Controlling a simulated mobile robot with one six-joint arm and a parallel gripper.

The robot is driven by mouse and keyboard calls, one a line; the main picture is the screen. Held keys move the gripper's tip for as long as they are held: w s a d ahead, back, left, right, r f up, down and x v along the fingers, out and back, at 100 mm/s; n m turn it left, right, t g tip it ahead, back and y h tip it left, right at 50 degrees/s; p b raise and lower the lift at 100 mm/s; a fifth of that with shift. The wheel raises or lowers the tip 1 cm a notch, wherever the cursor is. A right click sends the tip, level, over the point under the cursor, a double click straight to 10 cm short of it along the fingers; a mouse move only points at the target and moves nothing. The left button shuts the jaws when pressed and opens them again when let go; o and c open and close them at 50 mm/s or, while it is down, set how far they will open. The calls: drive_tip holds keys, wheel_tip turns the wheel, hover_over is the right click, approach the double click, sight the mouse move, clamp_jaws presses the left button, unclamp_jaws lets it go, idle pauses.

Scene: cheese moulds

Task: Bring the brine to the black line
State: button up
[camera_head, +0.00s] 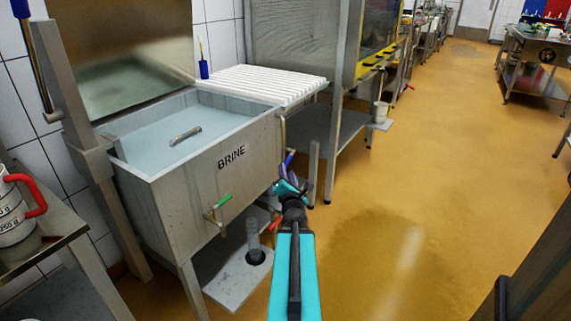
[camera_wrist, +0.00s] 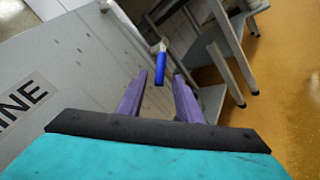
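The steel tank (camera_head: 180,180) marked BRINE stands at left, holding pale blue liquid (camera_head: 210,118). A metal piece (camera_head: 185,135) lies at the liquid's surface. I cannot make out a black line inside. A green-handled valve (camera_head: 217,207) is low on the tank's front. A blue-handled tap (camera_head: 289,159) is by the tank's right end; its blue handle also shows in the wrist view (camera_wrist: 160,67). My gripper (camera_head: 290,180) is beside that end. In the wrist view its purple fingers (camera_wrist: 160,78) are apart, with the blue handle between or just beyond their tips; contact is unclear.
A white slatted rack (camera_head: 262,84) adjoins the tank's back right. A steel table (camera_head: 40,245) with a red-handled measuring jug (camera_head: 18,210) stands at left. A drain pipe (camera_head: 254,240) is below the tank. The yellow floor (camera_head: 400,200) at right is open.

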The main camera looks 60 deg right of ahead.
drive_tip(key=shift+b+x, duration=1)
drive_tip(key=shift+b, duration=1.5)
drive_tip(key=x, duration=0.8)
drive_tip(key=shift+d, duration=0.15)
drive_tip(key=shift+w, duration=0.1)
clamp_jaws()
